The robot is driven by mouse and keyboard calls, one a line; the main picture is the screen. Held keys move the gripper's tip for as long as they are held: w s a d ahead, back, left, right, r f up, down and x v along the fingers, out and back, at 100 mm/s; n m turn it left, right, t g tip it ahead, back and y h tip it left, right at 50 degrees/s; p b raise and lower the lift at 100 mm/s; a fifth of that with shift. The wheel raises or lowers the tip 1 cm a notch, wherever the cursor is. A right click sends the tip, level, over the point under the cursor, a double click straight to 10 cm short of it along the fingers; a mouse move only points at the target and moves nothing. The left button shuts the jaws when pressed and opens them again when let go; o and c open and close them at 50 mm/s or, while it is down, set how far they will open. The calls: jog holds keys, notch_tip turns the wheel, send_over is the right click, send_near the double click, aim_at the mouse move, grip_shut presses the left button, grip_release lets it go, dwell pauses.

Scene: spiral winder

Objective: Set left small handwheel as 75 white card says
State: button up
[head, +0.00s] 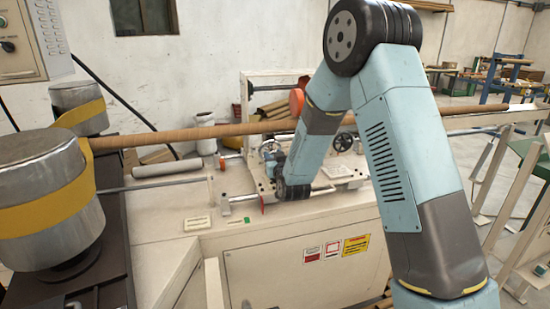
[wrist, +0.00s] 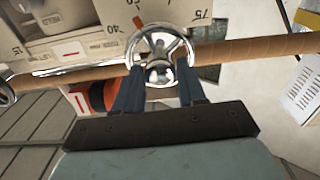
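A small chrome handwheel (wrist: 176,44) fills the top middle of the wrist view, in front of a pale dial plate (wrist: 115,12) with dark numbers, including 40 and 75. An orange mark (wrist: 137,22) shows at the wheel's upper left. My gripper (wrist: 162,72) has its two dark fingers apart, at the wheel's lower rim, with the hub between the tips. Whether they touch it I cannot tell. In the head view the left handwheel (head: 270,148) is partly hidden by my arm. White cards with a red bar (wrist: 70,53) are left of the wheel; no readable 75 shows on them.
A second, dark handwheel (head: 343,141) stands to the right on the machine. A long brown tube (head: 190,133) crosses over the machine bed, and behind the wheel in the wrist view. Metal drums with a yellow belt (head: 45,205) stand at left. The front top (head: 270,221) is mostly clear.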

jog(key=c, duration=0.6)
jog(key=shift+c, duration=0.2)
jog(key=shift+w+d+f+m, duration=0.1)
jog(key=shift+d+m, duration=0.1)
jog(key=shift+m, duration=3.75)
jog(key=shift+d+f+m, duration=0.1)
jog(key=shift+d+m, duration=0.05)
jog(key=shift+m, duration=3.8)
